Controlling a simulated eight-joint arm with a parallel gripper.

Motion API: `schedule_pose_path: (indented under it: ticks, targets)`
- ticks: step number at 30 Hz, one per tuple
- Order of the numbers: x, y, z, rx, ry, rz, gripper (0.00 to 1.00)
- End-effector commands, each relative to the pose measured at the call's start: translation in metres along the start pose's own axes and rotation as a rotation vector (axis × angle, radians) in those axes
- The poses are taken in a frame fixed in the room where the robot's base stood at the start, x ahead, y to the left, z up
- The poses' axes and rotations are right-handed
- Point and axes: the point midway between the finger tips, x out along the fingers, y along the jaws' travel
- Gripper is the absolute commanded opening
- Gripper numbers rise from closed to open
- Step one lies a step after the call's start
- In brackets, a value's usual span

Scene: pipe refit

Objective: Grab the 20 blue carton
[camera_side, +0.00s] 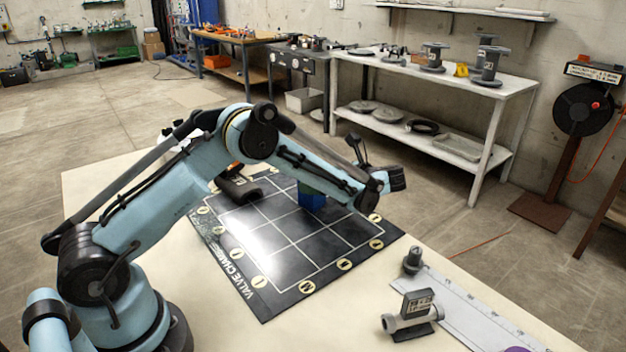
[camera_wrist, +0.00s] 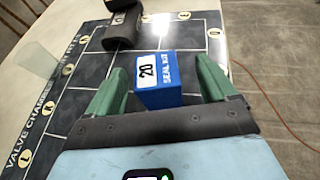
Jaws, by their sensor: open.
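The blue carton (camera_wrist: 170,97), marked "20" and "SEAL KIT" with a white label patch, sits on the black gridded mat (camera_wrist: 66,103) in the wrist view. My gripper (camera_wrist: 162,70) is open, with one green finger on each side of the carton. Gaps show between the fingers and the carton, more clearly on the right. In the side view the blue carton (camera_side: 312,203) stands near the middle of the mat (camera_side: 262,262), partly hidden behind my arm. The fingertips are hard to make out there.
A dark pipe-like part (camera_side: 240,190) lies at the mat's back left, left of the carton. A grey fitting with a label plate (camera_side: 413,318), a small grey part (camera_side: 412,261) and a pale ruled strip (camera_side: 480,312) lie at the table's right. The mat's front is clear.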

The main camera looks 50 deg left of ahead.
Motion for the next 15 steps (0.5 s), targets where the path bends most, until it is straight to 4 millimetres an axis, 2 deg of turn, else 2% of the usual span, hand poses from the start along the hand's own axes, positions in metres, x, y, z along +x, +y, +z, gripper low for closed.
schedule_pose_path:
  ticks: [7, 15]
  targets:
    - [0.035, 0.005, 0.000, -0.001, 0.000, 0.002, 0.85]
    - [0.042, 0.005, -0.001, 0.000, 0.000, 0.000, 0.85]
